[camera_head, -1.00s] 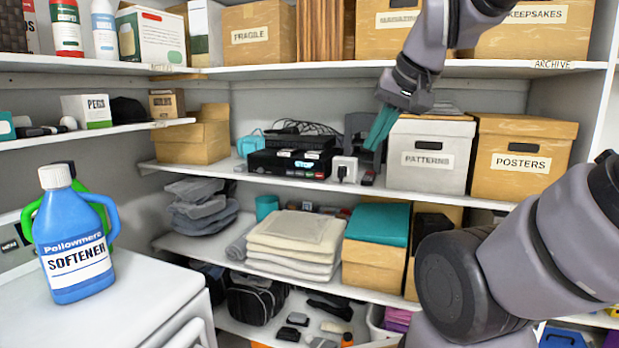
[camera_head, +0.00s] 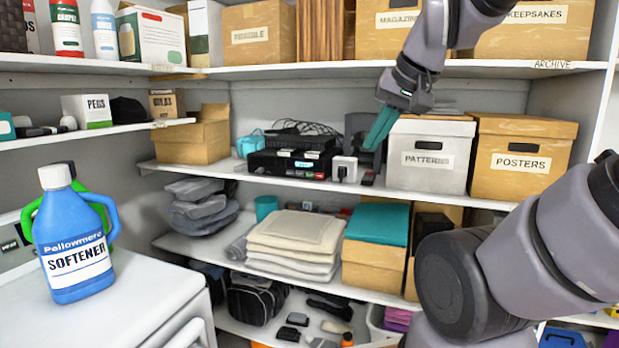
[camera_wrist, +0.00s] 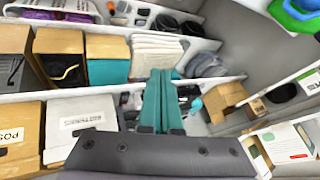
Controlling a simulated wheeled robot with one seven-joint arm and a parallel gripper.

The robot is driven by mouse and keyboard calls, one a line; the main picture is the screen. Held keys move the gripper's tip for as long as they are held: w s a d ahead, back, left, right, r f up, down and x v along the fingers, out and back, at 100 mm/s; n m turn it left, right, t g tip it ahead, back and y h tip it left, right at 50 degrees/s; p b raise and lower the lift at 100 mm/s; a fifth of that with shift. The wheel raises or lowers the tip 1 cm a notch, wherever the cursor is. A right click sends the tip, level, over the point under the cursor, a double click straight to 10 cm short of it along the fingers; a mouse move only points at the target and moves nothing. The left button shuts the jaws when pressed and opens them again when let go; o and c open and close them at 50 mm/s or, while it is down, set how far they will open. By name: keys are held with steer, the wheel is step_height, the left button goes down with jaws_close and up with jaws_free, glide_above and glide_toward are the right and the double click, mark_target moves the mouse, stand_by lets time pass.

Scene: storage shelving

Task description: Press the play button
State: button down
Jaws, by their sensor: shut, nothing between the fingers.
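A black player (camera_head: 262,162) sits on the middle shelf, left of centre in the head view. Its front has a small lit cyan display (camera_head: 303,164) and small coloured buttons along the lower edge. I cannot tell which one is play. My gripper (camera_head: 371,148) has teal fingers, closed together and empty. It points down in front of the shelf, right of the player and apart from it in the picture. In the wrist view the shut fingers (camera_wrist: 160,73) cover part of the shelf, and the player is mostly hidden behind them.
A white socket block (camera_head: 344,170) with a black plug stands right of the player. Cables and a dark device (camera_head: 300,139) lie on top of it. A PATTERNS box (camera_head: 428,178) stands close to the right of my gripper. Shelf boards run above and below.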

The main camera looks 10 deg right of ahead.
mark_target(309, 176)
steer(key=w+f+n+t+h, duration=0.15)
steer(key=w+n, duration=0.35)
steer(key=w, duration=0.8)
steer(key=w+f+n+t, duration=0.1)
steer(key=w+f+n, duration=0.25)
steer(key=w, duration=0.95)
steer(key=w+a+f+n+t, duration=0.1)
steer(key=w+a+f+n, duration=0.1)
steer(key=w+f, duration=0.3)
steer(key=w+a+f+n+t, duration=0.1)
steer(key=w+a+f+n, duration=0.1)
steer(key=w+f+n, duration=0.3)
steer(key=w+a+f+n+t+y, duration=0.1)
steer(key=w+a+f+n, duration=0.1)
steer(key=w+f+n, duration=0.2)
step_height(309, 176, down, 3)
steer(key=w, duration=0.3)
steer(key=shift+a, duration=0.3)
steer(key=shift+r+n, duration=0.15)
steer(key=shift+n, duration=0.1)
steer(key=shift+w+d, duration=0.8)
steer(key=shift+w, duration=0.4)
steer(key=shift+w+d, duration=0.8)
steer(key=shift+w, duration=0.45)
steer(key=shift+w+d, duration=0.8)
steer(key=shift+w, duration=0.4)
steer(key=shift+w+d, duration=0.2)
steer(key=shift+w, duration=0.15)
